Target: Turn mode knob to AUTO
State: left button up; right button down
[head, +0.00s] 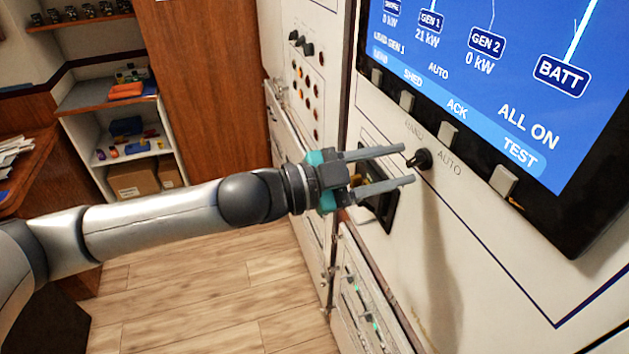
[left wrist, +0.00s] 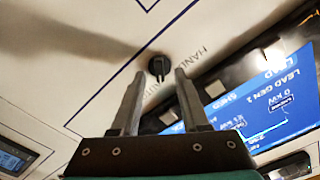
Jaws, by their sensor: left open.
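The mode knob (head: 423,159) is a small black knob on the cream panel below the screen. The label HAND (head: 414,129) is above it and the label AUTO (head: 449,164) is to its right. I cannot tell which label it points to. My left gripper (head: 407,164) is open, its two grey fingers reaching toward the knob from the left. In the left wrist view, the knob (left wrist: 158,66) shows between and just beyond the fingertips (left wrist: 160,73). No contact is clear. My right gripper is out of view.
A large blue screen (head: 490,60) with square buttons (head: 503,181) along its lower edge sits above and right of the knob. A dark recessed unit (head: 384,199) is behind the fingers. Shelves (head: 142,150) stand at the far left. The wood floor (head: 200,300) is clear.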

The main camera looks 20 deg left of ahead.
pick_arm(q)
jog(key=b+v, duration=0.3)
jog(key=v, duration=1)
jog(key=shift+s+a, duration=0.2)
dwell(0.4)
dwell(0.4)
